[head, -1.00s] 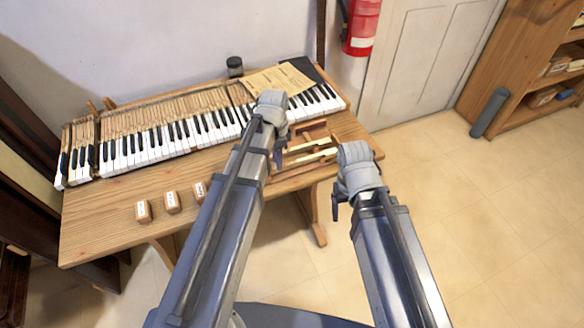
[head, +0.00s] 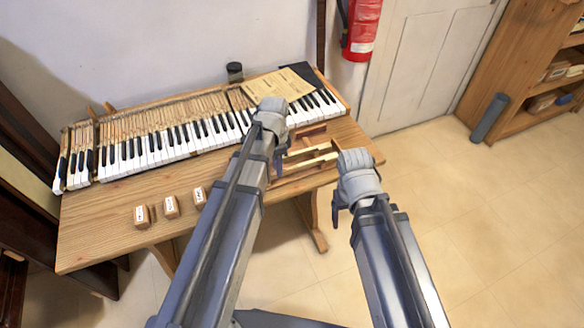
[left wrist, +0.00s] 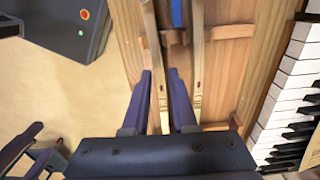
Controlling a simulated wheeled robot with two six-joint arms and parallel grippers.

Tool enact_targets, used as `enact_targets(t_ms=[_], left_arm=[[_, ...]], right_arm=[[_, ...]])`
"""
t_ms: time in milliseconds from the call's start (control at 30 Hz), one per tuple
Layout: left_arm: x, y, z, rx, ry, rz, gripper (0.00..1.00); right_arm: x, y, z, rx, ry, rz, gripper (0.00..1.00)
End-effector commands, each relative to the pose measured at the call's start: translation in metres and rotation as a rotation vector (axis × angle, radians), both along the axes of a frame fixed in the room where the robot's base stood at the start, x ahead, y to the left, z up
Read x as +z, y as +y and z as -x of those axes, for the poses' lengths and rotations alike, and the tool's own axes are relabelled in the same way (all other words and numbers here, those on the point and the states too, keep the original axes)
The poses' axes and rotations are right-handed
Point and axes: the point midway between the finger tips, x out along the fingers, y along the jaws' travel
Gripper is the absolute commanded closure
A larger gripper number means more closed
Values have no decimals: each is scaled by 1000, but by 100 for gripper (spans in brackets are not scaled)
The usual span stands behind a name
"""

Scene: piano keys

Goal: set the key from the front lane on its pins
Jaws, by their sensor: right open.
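My left gripper (left wrist: 160,73) is open in the left wrist view, with a finger on each side of a long pale wooden key (left wrist: 151,38). There is a gap between the fingers and this key, which lies on the table's front-edge side. A second wooden key (left wrist: 197,50) lies parallel, outside the right finger. Both keys lie across a wooden holder (left wrist: 232,31). In the head view my left gripper (head: 279,163) is partly hidden by its arm, over the holder. My right gripper (head: 337,212) is open and empty off the table's front right edge.
The keyboard (head: 150,148) runs along the back of the table (head: 100,225). A paper sheet (head: 277,86) lies on its right part and a dark jar (head: 235,72) stands behind it. Several small labelled blocks (head: 171,206) stand at the front left.

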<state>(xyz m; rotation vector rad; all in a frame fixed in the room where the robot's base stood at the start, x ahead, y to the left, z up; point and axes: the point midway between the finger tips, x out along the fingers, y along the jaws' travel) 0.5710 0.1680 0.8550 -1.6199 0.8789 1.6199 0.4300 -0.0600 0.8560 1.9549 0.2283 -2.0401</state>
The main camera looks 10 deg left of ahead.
Motion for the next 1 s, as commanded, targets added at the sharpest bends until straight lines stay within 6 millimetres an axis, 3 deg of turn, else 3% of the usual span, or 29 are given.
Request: enact_targets(t_ms=[800, 1000], left_arm=[[-10, 0, 0, 0, 0, 0, 74], [-10, 0, 0, 0, 0, 0, 97]], right_arm=[[-10, 0, 0, 0, 0, 0, 22], [-10, 0, 0, 0, 0, 0, 22]])
